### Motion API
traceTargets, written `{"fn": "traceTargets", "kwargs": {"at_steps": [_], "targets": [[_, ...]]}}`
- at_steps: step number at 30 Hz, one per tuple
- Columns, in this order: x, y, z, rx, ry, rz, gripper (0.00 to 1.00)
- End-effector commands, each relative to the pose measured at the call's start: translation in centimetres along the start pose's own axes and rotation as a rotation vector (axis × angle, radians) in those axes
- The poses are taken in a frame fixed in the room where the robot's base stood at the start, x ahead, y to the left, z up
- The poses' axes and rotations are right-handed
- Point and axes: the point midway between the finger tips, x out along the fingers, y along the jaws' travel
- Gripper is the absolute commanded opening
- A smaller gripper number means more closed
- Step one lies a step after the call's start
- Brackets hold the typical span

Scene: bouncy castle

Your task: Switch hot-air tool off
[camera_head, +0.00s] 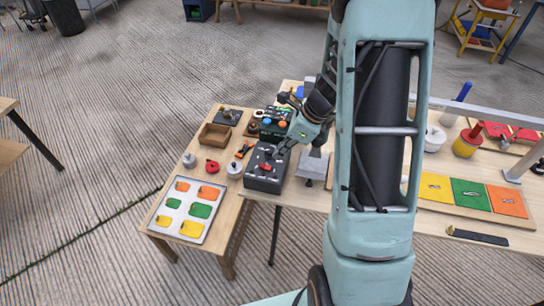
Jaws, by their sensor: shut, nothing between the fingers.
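A dark grey box (259,180) with a red switch or lever (265,168) on its top stands on the wooden table. It may be the hot-air tool's control unit, but I cannot tell for sure. My gripper (280,151) is shut and empty, pointing down and left at the far right side of this box's top. I cannot tell whether its fingertips touch the box. Behind it stands another dark unit (265,129) with an orange and a blue knob, partly hidden by my gripper. The switch's position is too small to read.
A grey block (313,166) stands right of the dark box. My arm hides the table's middle.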

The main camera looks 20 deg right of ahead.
Motion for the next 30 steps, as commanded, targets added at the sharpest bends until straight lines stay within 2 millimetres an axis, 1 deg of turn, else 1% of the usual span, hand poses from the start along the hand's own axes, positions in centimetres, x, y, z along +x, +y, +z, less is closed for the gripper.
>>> {"fn": "traceTargets", "kwargs": {"at_steps": [1, 3, 6, 10, 15, 25, 30], "targets": [[-1.3, -0.1, 0.0, -0.001, -0.001, -0.004, 0.0], [-2.8, -0.1, -0.2, 0.0, -0.002, -0.003, 0.0], [-4.5, 0.0, -0.4, 0.0, -0.001, -0.002, 0.0], [-6.0, 0.0, -0.5, 0.0, -0.001, 0.0, 0.0], [-6.7, 0.1, -0.6, 0.0, 0.0, 0.002, 0.0], [-6.7, 0.1, -0.7, 0.001, -0.001, 0.002, 0.0], [-6.9, -0.3, -1.5, 0.007, -0.007, -0.002, 0.0]]}}
